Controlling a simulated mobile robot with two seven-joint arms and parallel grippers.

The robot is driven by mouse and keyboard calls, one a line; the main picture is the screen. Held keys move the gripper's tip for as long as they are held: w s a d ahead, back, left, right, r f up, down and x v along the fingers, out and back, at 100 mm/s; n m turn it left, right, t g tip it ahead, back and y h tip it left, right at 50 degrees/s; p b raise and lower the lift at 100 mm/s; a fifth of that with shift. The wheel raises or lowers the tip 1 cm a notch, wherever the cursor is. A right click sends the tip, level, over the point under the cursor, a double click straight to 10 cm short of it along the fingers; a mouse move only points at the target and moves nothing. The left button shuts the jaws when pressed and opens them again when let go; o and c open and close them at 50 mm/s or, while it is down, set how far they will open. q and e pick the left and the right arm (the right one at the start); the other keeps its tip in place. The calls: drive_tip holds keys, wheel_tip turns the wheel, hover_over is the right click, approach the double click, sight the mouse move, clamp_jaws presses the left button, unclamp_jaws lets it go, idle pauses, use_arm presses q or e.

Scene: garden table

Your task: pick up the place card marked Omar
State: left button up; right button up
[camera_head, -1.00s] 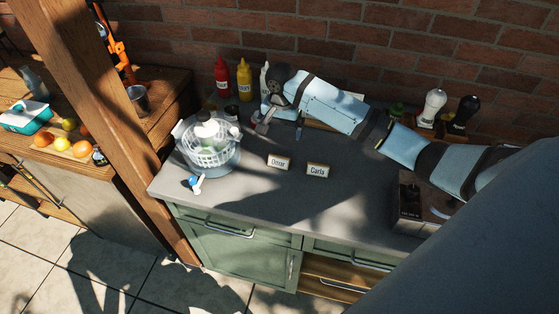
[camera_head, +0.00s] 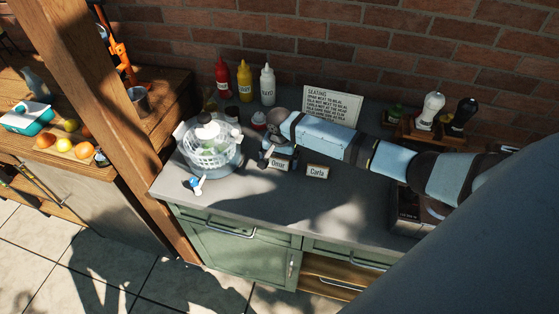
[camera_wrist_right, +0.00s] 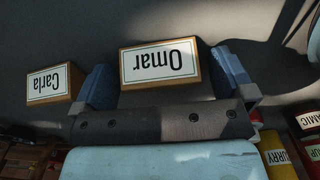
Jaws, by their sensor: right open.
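The place card marked Omar (camera_head: 279,164) is a small wooden block with a white face, standing on the grey counter. It shows upside down in the right wrist view (camera_wrist_right: 158,64). My right gripper (camera_head: 278,154) is open over it. In the right wrist view, the blue fingers of the gripper (camera_wrist_right: 162,75) are on either side of the Omar card, with gaps showing; contact is not visible. The card marked Carla (camera_head: 317,172) stands to the right and shows outside the fingers in the wrist view (camera_wrist_right: 50,83). My left gripper is not in view.
A white salad spinner (camera_head: 210,150) stands left of the cards. Red (camera_head: 222,78), yellow (camera_head: 244,80) and white (camera_head: 267,84) bottles stand behind, near a seating sign (camera_head: 333,103). The counter (camera_head: 270,205) in front of the cards is clear.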

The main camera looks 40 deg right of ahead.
drive_tip(key=c, duration=0.9)
